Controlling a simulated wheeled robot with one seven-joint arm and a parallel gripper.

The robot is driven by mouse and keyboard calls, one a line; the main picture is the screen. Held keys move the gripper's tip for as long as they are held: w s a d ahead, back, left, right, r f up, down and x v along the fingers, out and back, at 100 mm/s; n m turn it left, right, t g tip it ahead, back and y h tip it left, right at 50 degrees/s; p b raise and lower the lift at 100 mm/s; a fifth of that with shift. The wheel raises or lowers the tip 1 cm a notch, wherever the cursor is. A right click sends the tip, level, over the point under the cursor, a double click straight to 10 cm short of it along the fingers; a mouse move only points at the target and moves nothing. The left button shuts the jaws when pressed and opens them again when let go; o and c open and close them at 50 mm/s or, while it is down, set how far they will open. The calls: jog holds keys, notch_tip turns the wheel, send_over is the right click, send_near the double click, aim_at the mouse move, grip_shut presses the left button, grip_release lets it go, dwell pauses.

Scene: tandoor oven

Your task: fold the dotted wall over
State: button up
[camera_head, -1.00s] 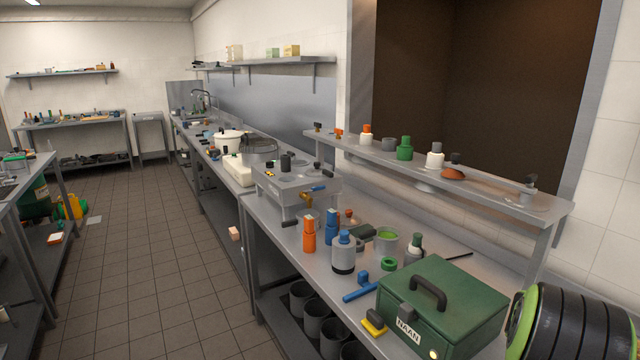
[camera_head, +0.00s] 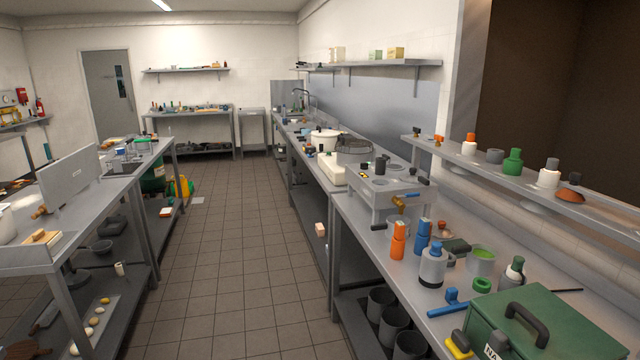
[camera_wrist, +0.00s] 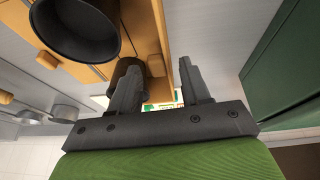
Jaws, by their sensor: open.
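I cannot make out a wall with dots in either view. A light grey upright panel (camera_head: 66,184) stands on the left table in the head view; no dots show on it at this size. My gripper (camera_wrist: 160,66) shows only in the wrist view. Its two dark fingers are apart, with nothing held between them. It is not in the head view, so its place relative to the panel cannot be told.
The tiled aisle (camera_head: 225,250) between the left table and the right counter is clear. A green box (camera_head: 545,325) sits on the right counter near me, with bottles beyond it. In the wrist view, a dark round pot (camera_wrist: 76,28) lies beyond the fingers.

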jog(key=p+v, duration=0.8)
jog(key=v, duration=0.7)
dwell(0.5)
jog(key=shift+s, duration=0.1)
